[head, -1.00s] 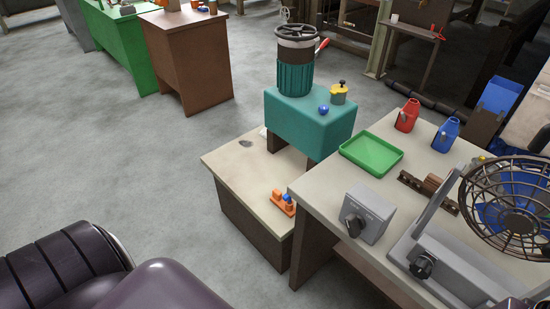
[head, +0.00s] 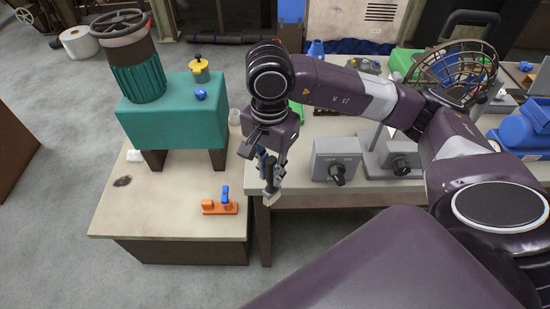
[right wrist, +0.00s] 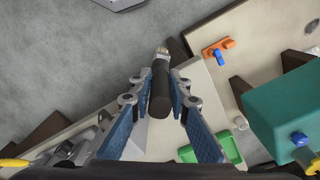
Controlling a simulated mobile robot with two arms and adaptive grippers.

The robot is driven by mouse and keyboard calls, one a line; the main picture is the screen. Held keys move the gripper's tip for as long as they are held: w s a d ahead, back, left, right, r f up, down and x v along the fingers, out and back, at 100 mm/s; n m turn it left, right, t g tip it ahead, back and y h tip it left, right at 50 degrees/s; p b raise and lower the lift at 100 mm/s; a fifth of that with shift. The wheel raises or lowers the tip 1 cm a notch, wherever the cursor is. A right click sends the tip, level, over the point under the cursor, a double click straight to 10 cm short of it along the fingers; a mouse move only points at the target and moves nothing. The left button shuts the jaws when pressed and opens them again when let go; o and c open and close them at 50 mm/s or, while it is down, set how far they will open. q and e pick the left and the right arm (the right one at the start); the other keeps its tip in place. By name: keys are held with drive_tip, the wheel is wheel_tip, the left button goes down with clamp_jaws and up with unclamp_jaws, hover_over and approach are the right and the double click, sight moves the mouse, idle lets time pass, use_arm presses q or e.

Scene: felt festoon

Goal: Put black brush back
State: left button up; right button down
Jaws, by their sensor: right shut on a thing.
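The black brush (head: 271,184) hangs tilted in my right gripper (head: 265,164), its pale bristle end lowest, near the front left corner of the workbench. In the right wrist view the brush (right wrist: 160,88) has a black handle between the two blue fingers of my right gripper (right wrist: 160,95) and a metal ferrule with light bristles pointing away. The fingers are shut on its handle. Whether the bristles touch anything cannot be told, but they appear held above the surface. My left gripper is out of view.
An orange holder with a blue part (head: 220,208) sits on the low table (head: 180,225), left of the brush. A teal stand (head: 172,125) carries a green ribbed machine. A grey switch box (head: 336,160) is on the workbench to the right. A green tray (right wrist: 212,150) lies behind my gripper.

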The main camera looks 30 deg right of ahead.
drive_tip(key=w+d+r+n+b, duration=0.1)
drive_tip(key=w+d+r+n, duration=0.4)
drive_tip(key=n, duration=0.4)
drive_tip(key=w+d+r+n, duration=0.25)
drive_tip(key=r+n, duration=0.35)
drive_tip(key=n, duration=0.3)
drive_tip(key=w+d+r+n+b, duration=0.1)
drive_tip(key=w+d+r+n, duration=0.25)
drive_tip(key=r+n, duration=0.4)
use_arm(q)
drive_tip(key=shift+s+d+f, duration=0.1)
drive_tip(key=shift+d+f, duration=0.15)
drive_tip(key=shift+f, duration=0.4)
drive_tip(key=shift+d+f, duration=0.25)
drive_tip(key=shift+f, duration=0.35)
use_arm(e)
wheel_tip(320, 180, down, 22)
drive_tip(key=n, duration=0.1)
drive_tip(key=shift+w+r, duration=0.15)
drive_tip(key=shift+w, duration=0.05)
drive_tip(key=shift+a, duration=0.1)
